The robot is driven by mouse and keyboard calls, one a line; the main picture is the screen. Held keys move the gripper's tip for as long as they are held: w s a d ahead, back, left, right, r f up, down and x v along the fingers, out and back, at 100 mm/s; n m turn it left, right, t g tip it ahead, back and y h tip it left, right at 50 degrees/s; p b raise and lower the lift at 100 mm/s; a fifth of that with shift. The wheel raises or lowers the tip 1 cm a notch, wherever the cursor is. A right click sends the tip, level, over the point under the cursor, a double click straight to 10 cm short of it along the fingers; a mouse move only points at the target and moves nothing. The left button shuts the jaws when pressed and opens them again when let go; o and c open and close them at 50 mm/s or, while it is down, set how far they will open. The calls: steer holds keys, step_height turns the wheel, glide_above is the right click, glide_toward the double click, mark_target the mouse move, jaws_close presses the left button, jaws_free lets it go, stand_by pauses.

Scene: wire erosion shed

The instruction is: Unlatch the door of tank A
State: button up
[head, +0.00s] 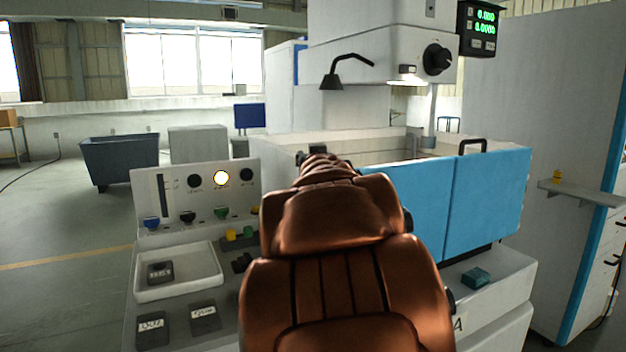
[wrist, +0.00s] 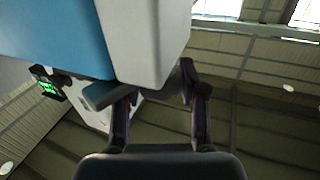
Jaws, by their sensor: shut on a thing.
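Tank A (head: 390,153) stands ahead, with two blue door panels (head: 405,205) across its front and an "A" label low on its base. A black handle (head: 473,146) sits on top of the right panel. My brown arm hides the left end of the front and most of my gripper in the head view. In the wrist view my gripper (wrist: 152,92) has its dark fingers at the end of a pale edge (wrist: 150,45) beside a blue panel (wrist: 55,30). It is shut on what appears to be the latch, mostly hidden between the fingertips.
A control console (head: 195,180) with buttons and a white tray (head: 180,285) stands left of my arm. A shelf (head: 585,192) juts out at right. Open floor lies at far left.

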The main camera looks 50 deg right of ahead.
steer(key=shift+f+m+g+h+b, duration=0.2)
steer(key=shift+m+g+h+b, duration=1.3)
steer(key=shift+b, duration=1.75)
steer(key=shift+w+r+m+g+h+b, duration=0.15)
steer(key=shift+m+g+h+b, duration=0.25)
steer(key=shift+g+b, duration=0.45)
steer(key=shift+r+m+g+h+b, duration=0.15)
steer(key=shift+m+g+h+b, duration=0.4)
steer(key=shift+g+b, duration=0.2)
steer(key=o, duration=1.2)
steer(key=shift+c, duration=0.2)
steer(key=v, duration=1.2)
steer(key=shift+r, duration=0.15)
